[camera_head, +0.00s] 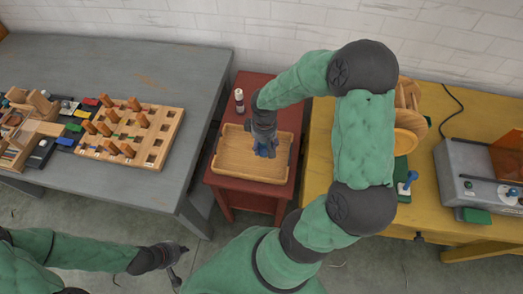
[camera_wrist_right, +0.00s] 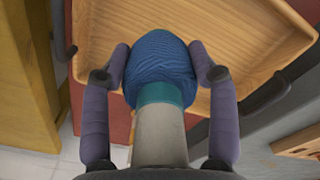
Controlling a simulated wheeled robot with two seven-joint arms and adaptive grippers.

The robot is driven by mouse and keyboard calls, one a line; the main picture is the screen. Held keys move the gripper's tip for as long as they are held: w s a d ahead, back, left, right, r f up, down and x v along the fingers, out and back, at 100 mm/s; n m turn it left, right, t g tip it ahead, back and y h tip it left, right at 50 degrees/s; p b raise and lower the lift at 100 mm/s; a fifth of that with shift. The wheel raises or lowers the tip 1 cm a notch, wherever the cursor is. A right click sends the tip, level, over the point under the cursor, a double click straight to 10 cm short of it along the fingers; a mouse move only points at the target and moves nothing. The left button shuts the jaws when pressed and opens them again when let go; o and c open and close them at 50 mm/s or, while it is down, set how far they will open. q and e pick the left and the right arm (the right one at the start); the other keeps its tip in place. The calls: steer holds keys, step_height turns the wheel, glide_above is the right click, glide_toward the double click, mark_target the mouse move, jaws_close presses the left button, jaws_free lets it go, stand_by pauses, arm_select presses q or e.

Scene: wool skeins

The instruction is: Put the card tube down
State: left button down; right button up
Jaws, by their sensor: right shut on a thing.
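My right gripper (camera_head: 265,143) is over the wooden tray (camera_head: 222,165) on the red stand. In the right wrist view its two fingers (camera_wrist_right: 166,68) are on either side of blue wound wool (camera_wrist_right: 160,60). Below the wool in that view are a teal band and the pale grey card tube (camera_wrist_right: 160,135), which runs toward the camera. The gripper is shut on the tube with its wool. In the head view only a little blue shows under the gripper. I cannot tell whether the tube touches the tray. My left gripper (camera_head: 177,262) is low at the left, away from the tray, empty, its fingers apart.
The red stand (camera_head: 208,180) also bears a small bottle (camera_head: 239,100) behind the tray. A grey table (camera_head: 60,60) at left holds a wooden peg board (camera_head: 165,140). A yellow table (camera_head: 465,100) at right holds a grey machine (camera_head: 460,165). The visible tray floor is bare.

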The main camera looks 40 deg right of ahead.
mark_target(261, 149)
steer(key=shift+w+f, duration=0.3)
steer(key=shift+f, duration=0.05)
steer(key=shift+w+a+f+b, duration=0.15)
steer(key=shift+f+b, duration=0.4)
steer(key=shift+f, duration=0.35)
steer(key=shift+w+d+f+b, duration=0.1)
steer(key=shift+f+b, duration=0.45)
steer(key=shift+f, duration=0.3)
steer(key=shift+f, duration=0.15)
steer(key=o, duration=1)
steer(key=shift+o, duration=0.2)
